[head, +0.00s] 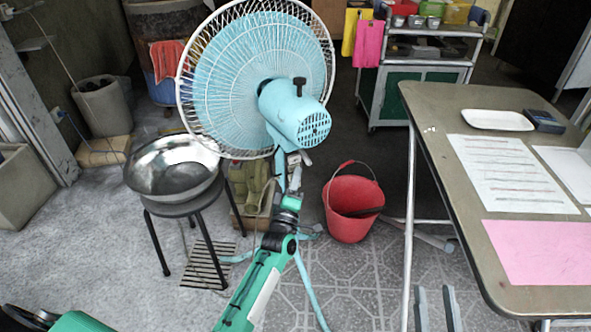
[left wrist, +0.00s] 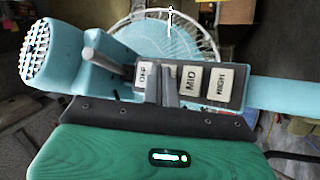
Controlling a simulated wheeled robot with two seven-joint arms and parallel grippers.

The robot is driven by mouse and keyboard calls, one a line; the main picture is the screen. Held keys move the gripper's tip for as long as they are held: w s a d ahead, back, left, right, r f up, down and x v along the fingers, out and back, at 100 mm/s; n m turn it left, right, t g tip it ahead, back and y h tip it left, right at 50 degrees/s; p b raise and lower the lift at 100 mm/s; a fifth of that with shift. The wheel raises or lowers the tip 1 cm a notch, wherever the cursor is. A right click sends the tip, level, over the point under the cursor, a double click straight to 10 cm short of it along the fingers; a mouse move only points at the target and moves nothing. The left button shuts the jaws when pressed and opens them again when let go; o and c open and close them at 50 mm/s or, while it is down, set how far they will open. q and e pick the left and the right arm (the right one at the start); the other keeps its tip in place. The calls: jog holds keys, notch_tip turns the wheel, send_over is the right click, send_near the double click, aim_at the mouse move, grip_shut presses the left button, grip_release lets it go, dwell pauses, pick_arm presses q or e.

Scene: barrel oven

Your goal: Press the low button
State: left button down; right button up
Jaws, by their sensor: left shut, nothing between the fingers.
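The fan (head: 294,114) stands upright, its blue motor housing facing me. In the left wrist view its button panel (left wrist: 239,100) carries white OFF (left wrist: 143,76), MID (left wrist: 190,80) and HIGH (left wrist: 220,84) buttons. My left gripper (left wrist: 168,72) is shut and empty, its fingers over the panel between OFF and MID. They hide the low button's place; I cannot tell whether they touch it. In the head view my left gripper (head: 297,160) is at the fan's neck below the motor. My right gripper (head: 435,291) is open and empty at the bottom, beside the table.
A table (head: 450,190) with papers stands at the right. A red bucket (head: 350,208) is on the floor right of the fan. A metal bowl (head: 172,168) sits on a stool (head: 203,199) at the left. A shelf cart (head: 415,72) stands behind.

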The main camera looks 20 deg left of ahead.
pick_arm(q)
jog(key=shift+s+d+p, duration=0.35)
jog(key=shift+s+d, duration=0.25)
dwell(0.3)
jog(key=s+d+p, duration=0.2)
jog(key=s+d, duration=0.1)
jog(key=shift+s+d, duration=0.3)
dwell(0.5)
